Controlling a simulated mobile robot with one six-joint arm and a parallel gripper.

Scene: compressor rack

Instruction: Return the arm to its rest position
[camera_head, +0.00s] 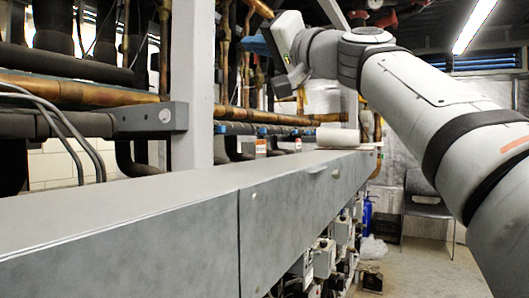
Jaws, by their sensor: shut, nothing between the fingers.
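My arm reaches in from the lower right and up across the right side of the view. Its end, with my gripper (283,62), is near the top middle, in front of the pipes and above the far part of the long grey metal duct. The gripper looks small and dark against the pipework, and its fingers are hard to make out. I see nothing held in it, and it appears shut. It is apart from the duct top.
The long grey duct (130,215) runs from the lower left to the middle. A grey post (192,90) and copper pipes (75,90) stand behind it. A white roll-like object (337,137) lies on its far end. A dark chair (428,205) stands at the back right, near open floor.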

